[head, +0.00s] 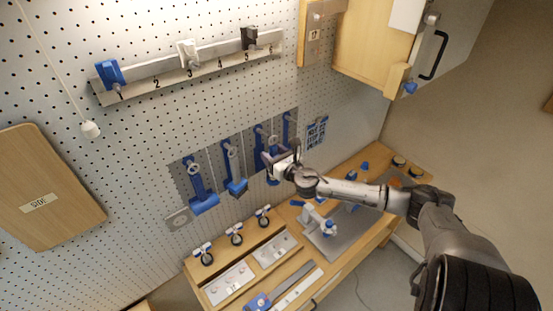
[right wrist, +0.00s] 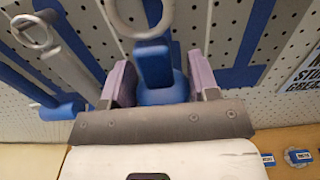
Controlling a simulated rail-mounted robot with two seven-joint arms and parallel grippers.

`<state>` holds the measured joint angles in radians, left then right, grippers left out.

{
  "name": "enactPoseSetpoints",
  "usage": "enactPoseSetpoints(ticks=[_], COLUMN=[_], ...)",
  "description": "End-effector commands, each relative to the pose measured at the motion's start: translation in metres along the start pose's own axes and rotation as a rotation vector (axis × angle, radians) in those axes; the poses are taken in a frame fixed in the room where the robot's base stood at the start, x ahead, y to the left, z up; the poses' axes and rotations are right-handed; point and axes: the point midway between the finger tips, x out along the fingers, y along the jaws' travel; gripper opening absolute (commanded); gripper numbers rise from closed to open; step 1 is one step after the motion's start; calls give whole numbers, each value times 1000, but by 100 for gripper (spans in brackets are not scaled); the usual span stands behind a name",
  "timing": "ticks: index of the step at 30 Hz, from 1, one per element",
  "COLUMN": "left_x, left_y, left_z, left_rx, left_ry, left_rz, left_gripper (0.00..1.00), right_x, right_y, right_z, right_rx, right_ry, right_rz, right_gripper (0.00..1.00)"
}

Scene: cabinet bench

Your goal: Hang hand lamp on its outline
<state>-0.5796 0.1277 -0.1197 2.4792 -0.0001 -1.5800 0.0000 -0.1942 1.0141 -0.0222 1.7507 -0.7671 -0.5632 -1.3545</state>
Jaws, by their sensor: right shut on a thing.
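My right gripper (head: 272,163) is at the pegboard wall, in front of the tool outlines. In the right wrist view its two fingers (right wrist: 162,82) are shut on a blue hand lamp (right wrist: 155,68), with blue showing between and beyond them. A grey ring (right wrist: 140,15) stands above the lamp. I cannot tell whether the lamp rests on a hook; my gripper hides part of it in the head view. A flat blue outline (right wrist: 247,50) shows on the board to the right of the gripper. My left gripper is not in view.
Blue tools with rings hang on grey panels to the left, one at the far left (head: 199,190) and another beside it (head: 232,168). A numbered rail (head: 200,68) is above. The bench below carries a grey tray (head: 322,243) and small blue-and-white items.

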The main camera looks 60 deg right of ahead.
Motion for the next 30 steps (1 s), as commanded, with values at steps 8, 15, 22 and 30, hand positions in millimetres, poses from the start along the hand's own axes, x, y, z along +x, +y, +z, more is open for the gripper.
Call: enactPoseSetpoints(ticks=[8, 15, 22, 30], left_x=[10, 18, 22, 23], left_y=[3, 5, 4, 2], left_z=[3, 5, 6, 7], left_rx=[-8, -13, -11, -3], left_ry=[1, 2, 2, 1], left_rz=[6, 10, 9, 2], left_gripper=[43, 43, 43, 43], right_x=[17, 30, 39, 44], right_y=[0, 0, 0, 0], right_z=[-2, -3, -5, -8], right_rx=[1, -1, 0, 0], right_ry=[-3, -3, -3, -3], right_rz=[0, -1, 0, -1], right_gripper=[5, 5, 5, 5])
